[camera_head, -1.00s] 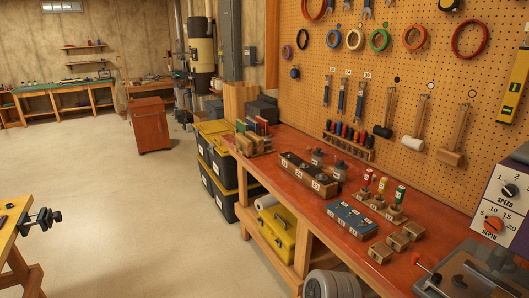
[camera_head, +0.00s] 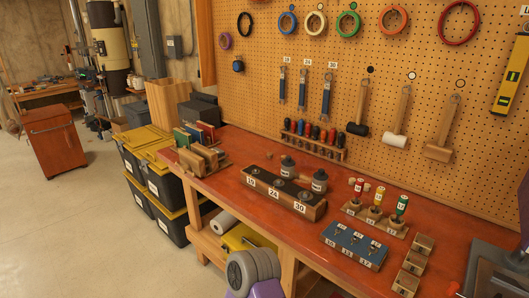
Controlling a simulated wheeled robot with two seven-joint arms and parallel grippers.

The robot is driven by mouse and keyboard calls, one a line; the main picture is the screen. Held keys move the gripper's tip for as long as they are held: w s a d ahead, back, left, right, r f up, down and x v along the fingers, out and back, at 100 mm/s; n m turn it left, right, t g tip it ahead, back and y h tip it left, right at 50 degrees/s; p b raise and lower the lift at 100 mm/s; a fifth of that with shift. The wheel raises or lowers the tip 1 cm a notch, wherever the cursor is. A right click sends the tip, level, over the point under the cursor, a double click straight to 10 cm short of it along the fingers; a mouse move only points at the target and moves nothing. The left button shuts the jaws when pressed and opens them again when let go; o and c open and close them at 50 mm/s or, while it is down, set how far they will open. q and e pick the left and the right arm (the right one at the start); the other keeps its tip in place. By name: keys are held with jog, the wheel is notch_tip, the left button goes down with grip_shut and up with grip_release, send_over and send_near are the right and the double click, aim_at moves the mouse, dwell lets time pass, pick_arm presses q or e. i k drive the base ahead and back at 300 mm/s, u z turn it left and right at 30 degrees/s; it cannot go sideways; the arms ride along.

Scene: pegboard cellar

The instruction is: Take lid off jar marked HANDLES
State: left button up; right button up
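Two small dark grey jars with lids stand on the red workbench behind a wooden block marked 19, 24 and 30. The left jar (camera_head: 288,166) is slightly farther back, and the right jar (camera_head: 319,182) is near the block's right end. Both have pale labels, too small to read, so I cannot tell which says HANDLES. Both look closed and upright. Neither gripper is in view. A grey and purple part at the bottom edge appears to be one of my arm links.
The wooden block (camera_head: 283,193) stands in front of the jars. A blue block (camera_head: 354,245), small wooden boxes (camera_head: 413,265) and a rack with coloured bottles (camera_head: 375,218) are to the right. Book-like pieces (camera_head: 197,147) are left. The pegboard (camera_head: 330,75) rises behind the red bench (camera_head: 229,177).

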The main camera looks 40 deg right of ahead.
aim_at(288, 161)
jog(key=i, duration=2.6)
jog(key=z, duration=2.7)
